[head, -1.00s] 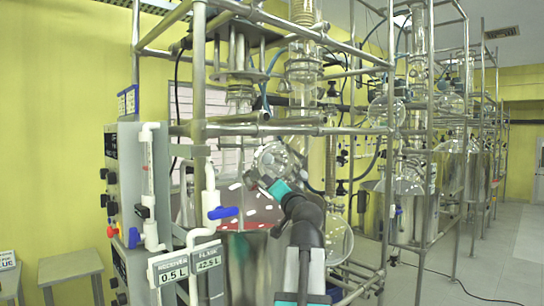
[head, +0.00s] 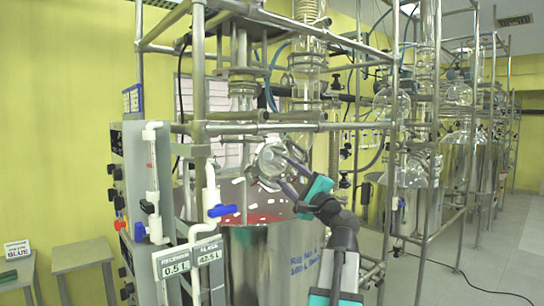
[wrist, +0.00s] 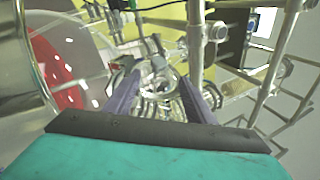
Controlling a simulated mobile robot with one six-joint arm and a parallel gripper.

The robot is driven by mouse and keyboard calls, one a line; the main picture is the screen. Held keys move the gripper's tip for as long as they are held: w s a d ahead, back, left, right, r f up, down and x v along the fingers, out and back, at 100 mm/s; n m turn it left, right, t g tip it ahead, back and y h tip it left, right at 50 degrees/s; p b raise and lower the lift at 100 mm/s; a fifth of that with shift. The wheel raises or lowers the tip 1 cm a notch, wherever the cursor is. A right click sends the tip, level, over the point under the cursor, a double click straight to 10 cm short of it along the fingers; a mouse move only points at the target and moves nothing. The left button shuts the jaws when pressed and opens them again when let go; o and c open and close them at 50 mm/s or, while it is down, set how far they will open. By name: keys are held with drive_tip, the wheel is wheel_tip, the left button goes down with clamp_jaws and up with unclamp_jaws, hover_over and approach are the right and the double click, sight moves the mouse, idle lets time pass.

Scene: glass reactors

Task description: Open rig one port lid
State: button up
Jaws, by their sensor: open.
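Rig one's glass vessel (head: 250,195) stands behind the front posts, with red contents and white flecks in it. A round clear glass port with its lid (head: 268,160) sits on the vessel's upper side. My gripper (head: 279,165) is in front and to the right of the port, its two purple fingers apart and pointing at it. In the wrist view my gripper (wrist: 163,82) has clear glass (wrist: 158,80) showing between and beyond its fingers. I cannot tell whether the fingers touch the lid. The lid looks seated, but its edge is hard to make out.
Metal frame posts (head: 199,90) and crossbars surround the vessel. More rigs line the right, beside open floor (head: 490,270).

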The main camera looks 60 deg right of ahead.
sight(269, 157)
drive_tip(key=p+x, duration=0.4)
drive_tip(key=x, duration=0.8)
drive_tip(key=shift+s+r, duration=0.1)
drive_tip(key=shift+r, duration=0.05)
drive_tip(key=shift+p+x, duration=0.5)
drive_tip(key=shift+x, duration=0.5)
